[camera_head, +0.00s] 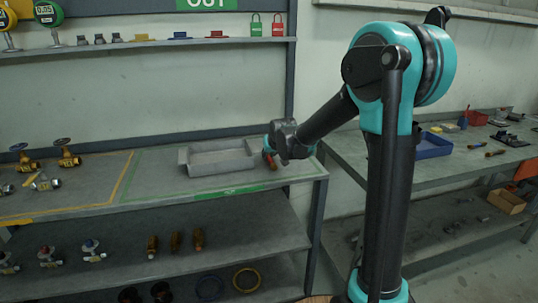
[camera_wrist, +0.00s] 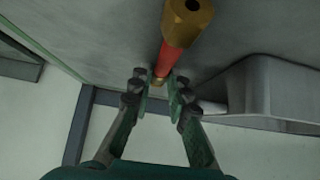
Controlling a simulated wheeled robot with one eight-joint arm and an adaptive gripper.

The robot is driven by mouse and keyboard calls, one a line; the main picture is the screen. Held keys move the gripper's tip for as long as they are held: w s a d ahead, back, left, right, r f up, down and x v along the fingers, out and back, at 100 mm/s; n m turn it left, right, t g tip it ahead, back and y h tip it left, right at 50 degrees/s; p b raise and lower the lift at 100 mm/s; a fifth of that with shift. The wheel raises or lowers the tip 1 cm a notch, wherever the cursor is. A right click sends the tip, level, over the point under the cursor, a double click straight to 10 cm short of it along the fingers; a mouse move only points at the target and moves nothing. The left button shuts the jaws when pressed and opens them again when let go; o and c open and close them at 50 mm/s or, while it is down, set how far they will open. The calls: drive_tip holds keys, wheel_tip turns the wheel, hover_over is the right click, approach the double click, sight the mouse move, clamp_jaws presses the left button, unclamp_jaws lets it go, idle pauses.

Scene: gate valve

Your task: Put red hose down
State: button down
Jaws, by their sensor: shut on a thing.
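The red hose (camera_wrist: 170,62) is a short red piece with a brass hex fitting (camera_wrist: 188,18) at its near end in the wrist view. My gripper (camera_wrist: 160,88) is shut on its far part, with one finger on each side. In the head view, my gripper (camera_head: 272,148) is at the right part of the shelf top, just right of a grey tray. A small bit of the red hose (camera_head: 272,163) shows below it, close to the shelf surface. I cannot tell whether the hose touches the surface.
The grey tray (camera_head: 221,170) stands left of my gripper; its wall (camera_wrist: 258,95) is close by in the wrist view. Brass valves (camera_head: 68,153) stand at the far left. Bare shelf top (camera_head: 150,178) lies between. A second bench (camera_head: 390,165) is on the right.

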drive_tip(key=c, duration=1.7)
unclamp_jaws()
drive_tip(key=shift+f, duration=0.1)
drive_tip(key=shift+c, duration=0.2)
